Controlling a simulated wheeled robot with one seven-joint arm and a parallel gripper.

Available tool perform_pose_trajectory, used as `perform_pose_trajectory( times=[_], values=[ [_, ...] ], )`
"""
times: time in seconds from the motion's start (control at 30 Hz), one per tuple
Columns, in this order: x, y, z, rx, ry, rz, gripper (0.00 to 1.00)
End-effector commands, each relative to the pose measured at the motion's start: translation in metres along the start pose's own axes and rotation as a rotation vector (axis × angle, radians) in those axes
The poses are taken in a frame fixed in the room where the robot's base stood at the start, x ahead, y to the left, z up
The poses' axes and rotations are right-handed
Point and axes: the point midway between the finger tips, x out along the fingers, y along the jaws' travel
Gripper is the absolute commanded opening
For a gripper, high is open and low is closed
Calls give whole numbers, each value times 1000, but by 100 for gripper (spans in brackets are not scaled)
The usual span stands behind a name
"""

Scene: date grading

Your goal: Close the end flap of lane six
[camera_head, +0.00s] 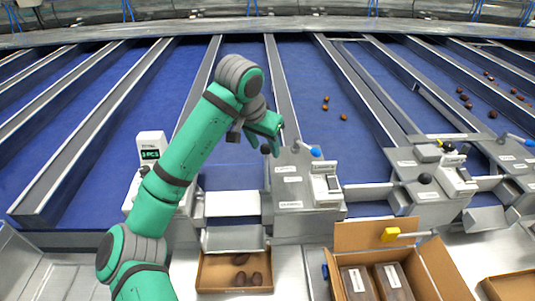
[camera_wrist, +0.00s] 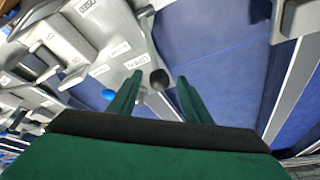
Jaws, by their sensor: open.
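My gripper (camera_head: 270,140) is open and empty, held over the near end of a blue lane, beside the left edge of the middle console (camera_head: 290,186). In the wrist view, a black knob (camera_wrist: 160,77) appears between the two green fingertips. I cannot tell whether they touch it. A blue knob (camera_wrist: 108,95) shows to the left; it is also on the console in the head view (camera_head: 316,153). A pale flap (camera_head: 232,203) lies across the lane end left of that console. The lane labels are too small to read, so I cannot tell which lane is six.
Another console (camera_head: 427,189) with a black knob stands to the right. An open carton (camera_head: 454,273) holding dark packs is at the front, and a shallow box (camera_head: 207,272) with dates lies below the pale flap. Grey dividers separate the lanes; some dates (camera_head: 343,117) lie on the blue belts.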

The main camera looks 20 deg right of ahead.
Motion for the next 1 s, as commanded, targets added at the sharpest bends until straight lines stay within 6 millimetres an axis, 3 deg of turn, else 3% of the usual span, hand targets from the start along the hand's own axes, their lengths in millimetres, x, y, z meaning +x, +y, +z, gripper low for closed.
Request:
perform_pose_trajectory(
  times=[0.1, 0.33, 0.77, 0.93, 0.97, 1.0],
  values=[
    [22, 0, 0, 0, -1, 1, 44],
    [51, 0, 0, -1, -1, 1, 44],
    [60, 2, -1, 2, 1, 1, 44],
    [60, 2, -2, 2, 2, 1, 6],
    [60, 2, -2, 2, 2, 1, 0],
    [60, 2, -2, 2, 2, 1, 0]
  ],
)
